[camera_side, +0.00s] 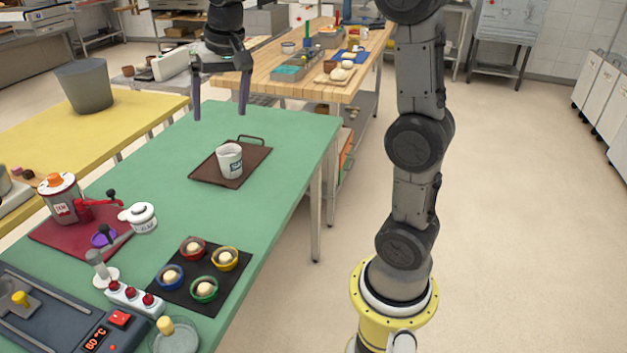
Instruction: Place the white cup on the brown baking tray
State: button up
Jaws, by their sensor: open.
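The white cup (230,160) with dark lettering stands upright on the brown baking tray (205,172), right of the tray's middle. The tray lies flat on the green table and has a raised handle at its far edge. My gripper (220,112) is open and empty. It hangs above the far part of the table, higher than the cup and apart from it, with its fingers pointing down.
On the green table (290,140) stand a red mat with a pot (62,200), a white lidded jar (143,217), a black mat with several coloured bowls (203,290) and a heater unit (105,335). The table is clear around the tray.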

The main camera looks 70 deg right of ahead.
jog(key=s+a+f+n+t, duration=0.1)
jog(key=s+a+f+n, duration=0.1)
jog(key=s, duration=0.5)
jog(key=s+a+f+n, duration=0.2)
jog(key=s+a+n, duration=0.1)
jog(key=s, duration=0.5)
jog(key=s+a+f+n+t, duration=0.1)
jog(key=s+a+f+n, duration=0.2)
jog(key=s, duration=0.4)
jog(key=shift+s+a+t+y, duration=0.3)
jog(key=shift+a+y, duration=0.1)
jog(key=shift+a, duration=0.35)
